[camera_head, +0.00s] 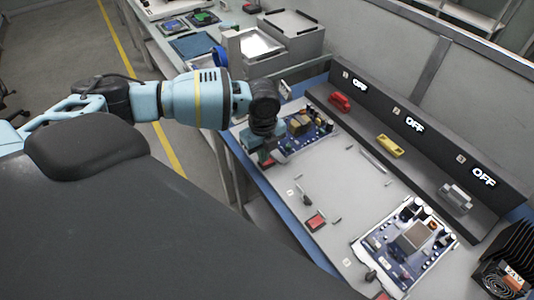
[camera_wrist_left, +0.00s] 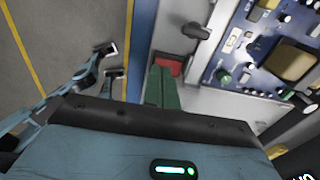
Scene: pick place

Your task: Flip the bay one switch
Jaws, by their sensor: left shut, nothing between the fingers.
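The bay one switch is a red rocker (camera_wrist_left: 170,66) on the pale bench panel, beside the left circuit board; in the head view my gripper mostly covers it. My left gripper (camera_wrist_left: 162,88) has its green fingers shut and empty. Its tips are at the near edge of the red switch in the wrist view; whether they touch it I cannot tell. In the head view the gripper (camera_head: 266,158) points down at the bench's near-left part. The leftmost display (camera_head: 360,84) reads OFF. My right gripper is not in view.
A dark lever (camera_wrist_left: 197,31) stands beside the switch. The left board (camera_head: 305,132) lies close to my gripper. The middle bay has another red switch (camera_head: 315,221) and bare panel; the right bay holds a board (camera_head: 410,240). Metal boxes (camera_head: 290,35) stand behind my wrist.

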